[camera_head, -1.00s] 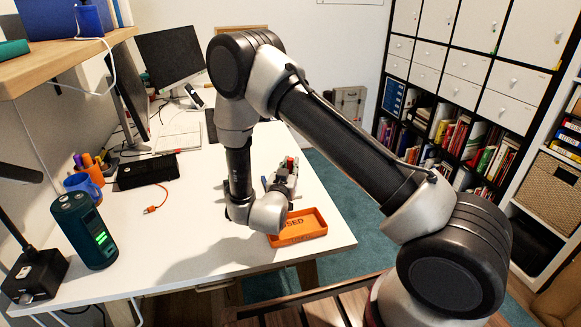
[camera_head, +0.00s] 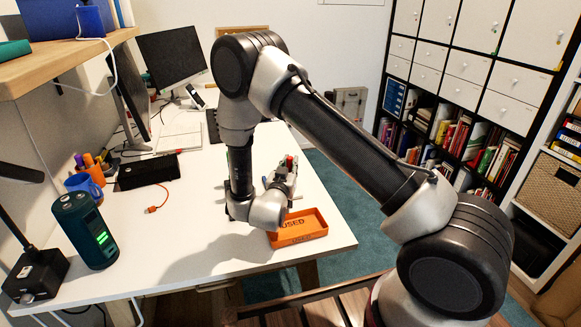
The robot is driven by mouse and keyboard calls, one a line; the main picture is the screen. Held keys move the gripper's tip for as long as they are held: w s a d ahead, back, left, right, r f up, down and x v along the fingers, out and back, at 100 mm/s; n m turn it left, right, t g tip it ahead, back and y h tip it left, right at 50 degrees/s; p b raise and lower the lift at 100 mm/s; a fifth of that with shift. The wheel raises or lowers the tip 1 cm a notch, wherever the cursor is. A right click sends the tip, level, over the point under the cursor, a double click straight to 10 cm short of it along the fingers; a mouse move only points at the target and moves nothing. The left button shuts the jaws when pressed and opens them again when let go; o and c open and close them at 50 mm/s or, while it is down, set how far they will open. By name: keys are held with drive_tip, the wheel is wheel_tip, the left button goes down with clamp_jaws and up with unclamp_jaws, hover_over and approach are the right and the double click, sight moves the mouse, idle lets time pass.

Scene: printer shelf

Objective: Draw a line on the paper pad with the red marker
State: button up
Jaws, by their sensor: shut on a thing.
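My gripper (camera_head: 284,179) is over the right part of the white desk, just behind the orange tray, and partly hidden by my own wrist. It is shut on a small red thing (camera_head: 290,161) that sticks up from the fingers, which looks like the red marker. The marker's lower end and tip are hidden. A flat white pad (camera_head: 179,137), which looks like the paper pad, lies farther back on the desk, left of my arm and well apart from the gripper. I cannot make out any marks on it.
The orange tray (camera_head: 318,233), lettered "USED", sits at the desk's front right corner. Monitors (camera_head: 178,55) stand behind. The middle front desk is clear.

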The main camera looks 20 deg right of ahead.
drive_tip(key=shift+w+a, duration=0.1)
drive_tip(key=shift+w, duration=2.75)
idle(0.4)
wheel_tip(320, 180, up, 7)
idle(0.8)
